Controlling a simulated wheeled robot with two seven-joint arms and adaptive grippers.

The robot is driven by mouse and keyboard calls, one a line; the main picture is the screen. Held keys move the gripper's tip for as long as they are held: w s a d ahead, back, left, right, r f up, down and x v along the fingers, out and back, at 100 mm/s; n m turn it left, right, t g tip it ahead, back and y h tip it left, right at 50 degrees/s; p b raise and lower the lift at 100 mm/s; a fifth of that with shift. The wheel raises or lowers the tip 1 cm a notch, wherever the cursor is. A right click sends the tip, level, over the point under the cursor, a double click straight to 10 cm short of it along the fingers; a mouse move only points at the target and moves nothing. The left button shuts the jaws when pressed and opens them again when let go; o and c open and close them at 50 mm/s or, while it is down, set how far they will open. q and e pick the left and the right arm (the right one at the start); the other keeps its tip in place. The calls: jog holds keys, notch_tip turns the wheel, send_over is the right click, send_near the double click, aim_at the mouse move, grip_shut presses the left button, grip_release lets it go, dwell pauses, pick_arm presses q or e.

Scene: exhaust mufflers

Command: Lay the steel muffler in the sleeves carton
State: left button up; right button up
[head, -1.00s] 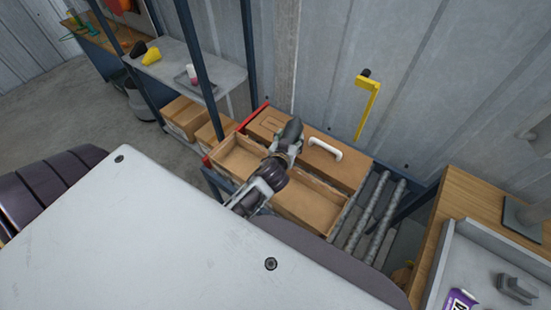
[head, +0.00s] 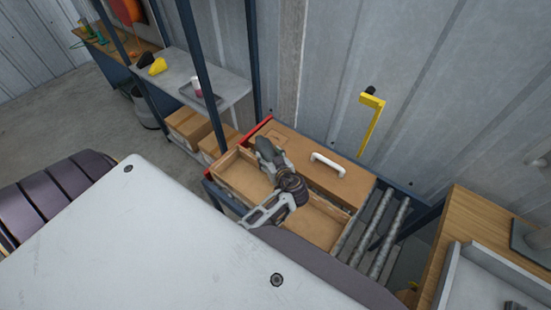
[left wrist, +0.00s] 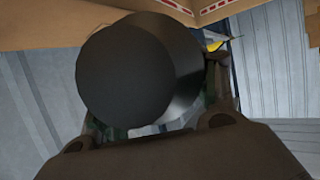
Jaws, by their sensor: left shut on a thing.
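My left gripper (head: 268,152) is over the brown open-topped carton area, at the dividing part between its two open sections. In the left wrist view a large dark grey cylinder, which looks like the steel muffler (left wrist: 128,72), fills the space between the fingers, and the gripper is shut on it. Its round end faces the camera; its far side is hidden. The open carton (head: 318,222) shows bare brown inside. I cannot read any label marking it as the sleeves carton. My right gripper is not in view.
A brown lid or box with a white handle (head: 328,164) lies behind the open sections. Metal rollers (head: 388,240) run to the right. A yellow crank (head: 371,122) is on the wall. A dark shelf post (head: 205,75) stands at left. A wooden bench (head: 480,215) is at right.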

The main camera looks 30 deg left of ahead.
pick_arm(q)
jog(key=s+a+f+n+g+y, duration=0.1)
jog(key=s+a+n+g+y, duration=0.1)
jog(key=s+n+g, duration=0.3)
jog(key=shift+s+a+f+n+g+b, duration=0.4)
jog(key=shift+s+g, duration=0.3)
jog(key=shift+s, duration=0.2)
jog(key=shift+d+f, duration=0.1)
jog(key=shift+f, duration=2.8)
jog(key=shift+f+p, duration=0.35)
jog(key=shift+f, duration=1.75)
jog(key=shift+f, duration=0.15)
jog(key=o, duration=1.4)
